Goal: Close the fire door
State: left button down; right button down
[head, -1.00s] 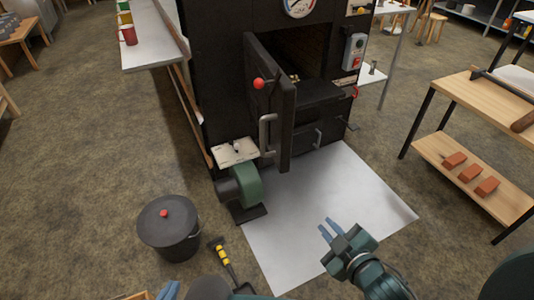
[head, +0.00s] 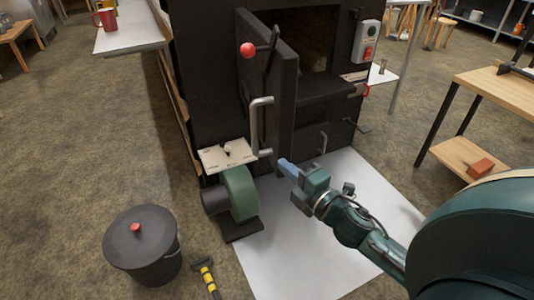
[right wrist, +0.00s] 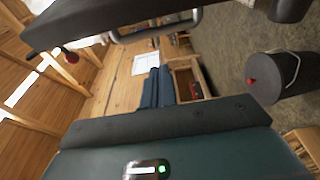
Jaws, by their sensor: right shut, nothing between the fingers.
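The black fire door (head: 272,95) stands open on the dark evaporator, swung out toward me with the firebox opening to its right. It has a grey bar handle (head: 255,125) and a red ball knob (head: 247,50). My right gripper (head: 285,165) is shut and empty, close to the lower part of the door and just right of the handle's lower end; I cannot tell whether it touches. In the right wrist view the door (right wrist: 75,18) and its handle (right wrist: 160,30) cross the top, beyond the gripper's blue fingers (right wrist: 158,88). My left gripper is not in view.
A green blower (head: 239,193) sits below the door on the left. A lidded black bin (head: 143,248) and a yellow-banded tool (head: 207,277) are on the floor. A pale floor sheet (head: 300,235) lies in front, and a wooden bench (head: 500,95) stands right.

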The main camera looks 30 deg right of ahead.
aim_at(279, 144)
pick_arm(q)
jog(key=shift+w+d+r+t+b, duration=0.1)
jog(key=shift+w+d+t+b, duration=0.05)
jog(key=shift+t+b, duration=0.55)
pick_arm(e)
jog(key=shift+w+d, duration=0.4)
jog(key=shift+w, duration=1.05)
jog(key=shift+w+d, duration=0.45)
jog(key=shift+w, duration=1)
jog(key=shift+w+d, duration=0.4)
jog(key=shift+w, duration=1.05)
